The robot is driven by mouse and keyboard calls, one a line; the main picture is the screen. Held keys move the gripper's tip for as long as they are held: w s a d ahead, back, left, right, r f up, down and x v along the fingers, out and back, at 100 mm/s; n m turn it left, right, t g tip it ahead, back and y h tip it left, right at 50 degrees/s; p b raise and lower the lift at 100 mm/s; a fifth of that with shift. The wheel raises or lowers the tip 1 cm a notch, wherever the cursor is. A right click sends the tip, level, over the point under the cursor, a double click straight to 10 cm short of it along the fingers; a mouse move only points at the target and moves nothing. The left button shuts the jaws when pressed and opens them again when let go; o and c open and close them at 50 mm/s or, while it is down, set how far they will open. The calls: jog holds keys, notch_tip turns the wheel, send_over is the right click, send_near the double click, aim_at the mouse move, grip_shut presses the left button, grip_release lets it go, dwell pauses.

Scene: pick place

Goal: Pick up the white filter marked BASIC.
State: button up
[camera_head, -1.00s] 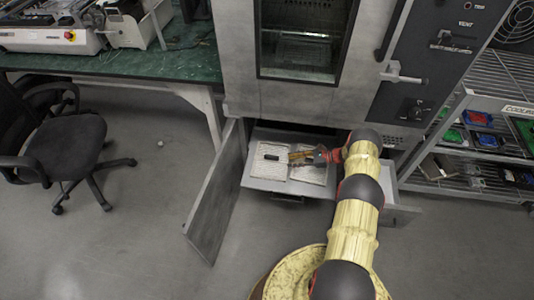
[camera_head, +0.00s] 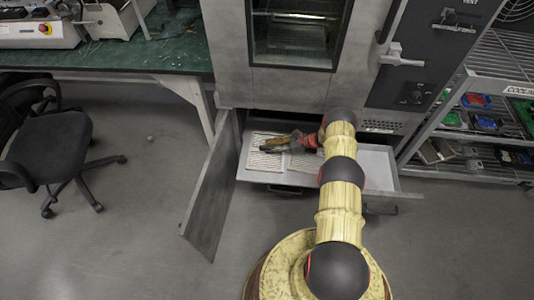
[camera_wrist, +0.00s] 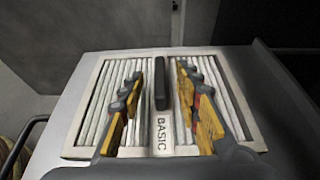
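The white filter marked BASIC (camera_wrist: 161,134) fills the middle of the wrist view, with pale ribs, a white frame and a black handle (camera_wrist: 160,84) along its centre. In the head view this filter (camera_head: 262,164) lies flat in the open drawer on the left. My gripper (camera_wrist: 160,70) is open, one finger on each side of the handle, with visible gaps between fingers and handle. Whether the fingers are level with the handle is hard to tell. In the head view my gripper (camera_head: 271,146) covers part of the filter and hides the handle.
The drawer (camera_head: 375,168) is pulled out below the oven (camera_head: 285,90). A second pale panel (camera_head: 305,163) lies right of the filter, partly under my arm. An open cabinet door (camera_head: 212,190) stands at the left. A shelf rack stands right; a chair (camera_head: 55,140) stands far left.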

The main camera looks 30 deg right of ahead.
jog(key=shift+a, duration=0.1)
jog(key=shift+c, duration=1.4)
grip_shut()
